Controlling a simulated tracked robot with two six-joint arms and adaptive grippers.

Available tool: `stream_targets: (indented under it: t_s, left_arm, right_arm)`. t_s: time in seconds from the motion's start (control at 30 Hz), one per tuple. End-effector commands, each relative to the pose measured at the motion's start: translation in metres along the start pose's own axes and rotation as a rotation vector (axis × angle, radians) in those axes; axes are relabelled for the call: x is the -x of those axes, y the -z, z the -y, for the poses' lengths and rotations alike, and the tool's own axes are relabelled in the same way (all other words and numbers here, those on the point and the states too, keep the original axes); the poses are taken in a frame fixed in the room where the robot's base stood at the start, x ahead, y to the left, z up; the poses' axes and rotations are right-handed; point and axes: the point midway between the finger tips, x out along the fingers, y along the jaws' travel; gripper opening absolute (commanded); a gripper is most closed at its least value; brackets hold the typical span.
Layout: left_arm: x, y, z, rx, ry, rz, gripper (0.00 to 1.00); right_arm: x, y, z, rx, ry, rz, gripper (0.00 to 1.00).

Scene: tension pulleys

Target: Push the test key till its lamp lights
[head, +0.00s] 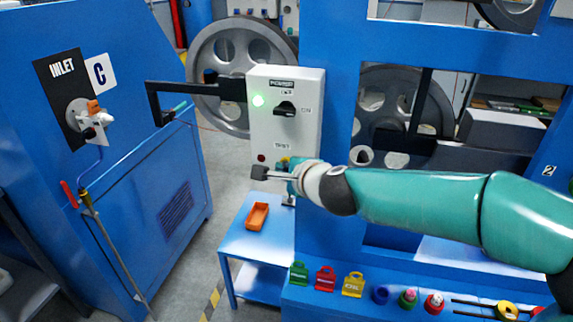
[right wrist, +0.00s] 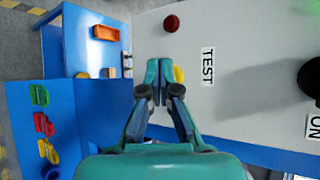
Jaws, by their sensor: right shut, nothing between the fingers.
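The grey-white control box (head: 312,110) carries the TEST label (right wrist: 208,66). The yellow test key (right wrist: 179,75) is beside that label, partly hidden behind my right fingertips. A dark red lamp (right wrist: 171,23) is on the same panel; it also shows in the head view (head: 262,158), with no visible glow. My right gripper (right wrist: 158,78) is shut and empty, its tips at the key; I cannot tell whether they touch it. In the head view my right gripper (head: 294,172) is in front of the lower panel and covers most of the key. My left gripper is not in view.
An orange tray (head: 257,216) sits on a blue side table. Coloured tags, such as the yellow one (head: 353,284), and several knobs line the blue ledge below. A blue INLET cabinet (head: 150,200) stands left.

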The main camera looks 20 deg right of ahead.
Motion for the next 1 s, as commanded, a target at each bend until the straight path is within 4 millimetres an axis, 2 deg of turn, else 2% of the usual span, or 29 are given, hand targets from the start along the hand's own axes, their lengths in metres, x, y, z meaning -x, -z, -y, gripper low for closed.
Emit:
stream_targets:
  t_s: [0.3,0.67,1.0]
  left_arm:
    - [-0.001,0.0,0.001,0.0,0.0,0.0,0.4]
    - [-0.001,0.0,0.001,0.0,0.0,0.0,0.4]
    - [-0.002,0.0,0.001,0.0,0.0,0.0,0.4]
  right_arm:
    - [0.01,-0.007,-0.007,0.0,0.001,0.0,0.0]
    - [0.011,-0.008,-0.008,0.0,0.0,0.001,0.0]
    - [0.032,-0.024,-0.023,0.001,0.0,0.002,0.0]
